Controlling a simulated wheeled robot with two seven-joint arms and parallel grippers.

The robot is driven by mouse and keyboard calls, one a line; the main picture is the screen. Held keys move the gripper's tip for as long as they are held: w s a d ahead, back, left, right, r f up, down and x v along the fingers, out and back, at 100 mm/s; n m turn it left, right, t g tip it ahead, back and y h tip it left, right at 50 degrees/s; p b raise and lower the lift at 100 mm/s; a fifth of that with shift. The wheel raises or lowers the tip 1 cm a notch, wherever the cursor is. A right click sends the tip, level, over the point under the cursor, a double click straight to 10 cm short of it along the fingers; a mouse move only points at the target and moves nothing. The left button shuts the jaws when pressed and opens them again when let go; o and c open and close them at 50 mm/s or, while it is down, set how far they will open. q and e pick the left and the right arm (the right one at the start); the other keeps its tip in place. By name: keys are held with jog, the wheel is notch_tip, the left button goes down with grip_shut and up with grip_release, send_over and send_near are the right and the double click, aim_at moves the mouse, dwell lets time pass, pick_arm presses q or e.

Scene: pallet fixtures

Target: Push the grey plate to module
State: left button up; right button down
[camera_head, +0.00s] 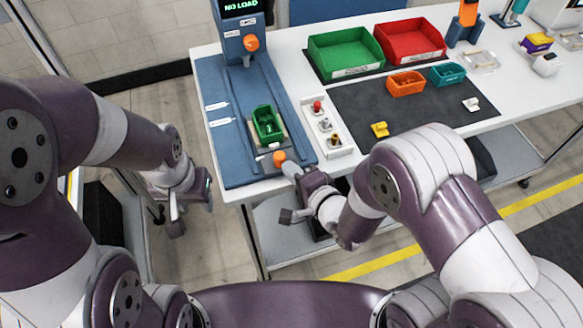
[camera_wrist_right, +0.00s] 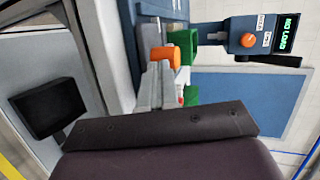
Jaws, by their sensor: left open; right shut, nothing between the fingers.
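The grey plate (camera_head: 283,129) lies on the blue track (camera_head: 224,138), with a small green bin (camera_head: 268,122) of parts on it. An orange knob (camera_head: 279,158) stands at its near end and also shows in the right wrist view (camera_wrist_right: 160,54). The module (camera_head: 240,48), a blue post with an orange button and a "NO LOAD" display, stands at the track's far end. My right gripper (camera_head: 290,168) is shut and empty, its tips close beside the orange knob; contact is unclear. My left gripper (camera_head: 176,212) is open and empty, left of the table.
A narrow white tray with small parts (camera_head: 327,126) lies right of the track. Green (camera_head: 345,52) and red (camera_head: 410,38) bins, smaller orange and teal bins and a yellow part (camera_head: 380,129) are further right. The track between plate and module looks clear.

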aim_at(278, 140)
jog(key=w+a+b, duration=0.1)
jog(key=w, duration=0.1)
jog(key=w+b, duration=0.1)
jog(key=w, duration=0.2)
jog(key=w+a+b, duration=0.1)
jog(key=w, duration=0.2)
jog(key=shift+a+f, duration=0.15)
jog(key=shift+a, duration=0.15)
jog(key=shift+w+a, duration=0.15)
jog(key=shift+w, duration=0.25)
jog(key=shift+s, duration=0.1)
